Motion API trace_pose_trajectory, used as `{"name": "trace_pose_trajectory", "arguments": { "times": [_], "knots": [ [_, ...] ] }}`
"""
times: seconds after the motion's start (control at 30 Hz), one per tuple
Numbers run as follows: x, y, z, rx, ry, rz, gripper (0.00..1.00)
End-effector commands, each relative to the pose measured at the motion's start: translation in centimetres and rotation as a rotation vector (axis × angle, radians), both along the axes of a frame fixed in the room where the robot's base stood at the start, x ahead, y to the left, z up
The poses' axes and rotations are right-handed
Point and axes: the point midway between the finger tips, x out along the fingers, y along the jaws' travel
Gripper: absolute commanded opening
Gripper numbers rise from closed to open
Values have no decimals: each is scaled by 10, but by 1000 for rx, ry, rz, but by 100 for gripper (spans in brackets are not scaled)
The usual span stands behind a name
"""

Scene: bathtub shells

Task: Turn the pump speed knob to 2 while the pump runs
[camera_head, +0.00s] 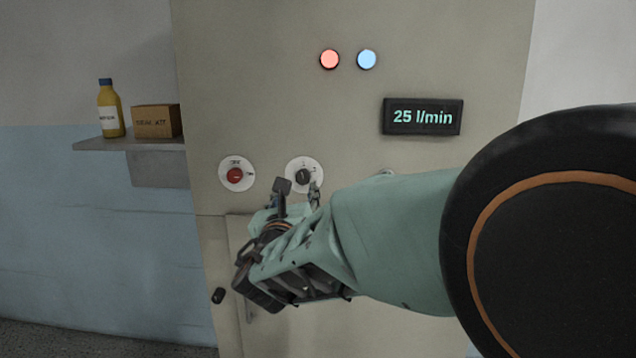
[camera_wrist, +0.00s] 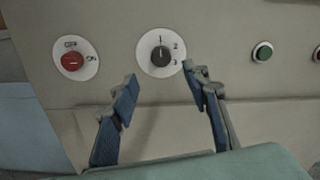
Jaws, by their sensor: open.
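The pump speed knob (camera_wrist: 161,56) is black on a round white dial marked 1, 2 and 3. Its pointer seems to face up toward the 1, but the mark is small. The knob also shows in the head view (camera_head: 303,176), partly behind my fingertips. My gripper (camera_wrist: 160,79) is open and empty, its fingers spread just below the dial, left and right of it. In the head view my gripper (camera_head: 299,187) is in front of the panel. A display (camera_head: 422,117) reads 25 l/min.
A red switch (camera_wrist: 73,61) with OFF and ON labels sits left of the dial. A green button (camera_wrist: 262,52) is to the right. Red (camera_head: 330,59) and blue (camera_head: 367,59) lamps glow above. A shelf (camera_head: 100,144) holds a yellow bottle (camera_head: 110,112) and a box (camera_head: 156,122).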

Motion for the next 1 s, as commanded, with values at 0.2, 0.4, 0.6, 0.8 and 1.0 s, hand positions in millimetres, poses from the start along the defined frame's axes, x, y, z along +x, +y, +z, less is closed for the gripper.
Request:
{"name": "trace_pose_trajectory", "arguments": {
  "times": [0.2, 0.4, 0.6, 0.8, 1.0],
  "knots": [
    [44, -3, -1, -1, 2, -5, 43],
    [75, -4, 0, 0, 2, -4, 43],
    [90, -5, 0, 0, 2, -4, 43],
    [91, -5, 0, 0, 1, -3, 43],
    [91, -5, 0, 0, 1, -3, 31]
  ]
}}
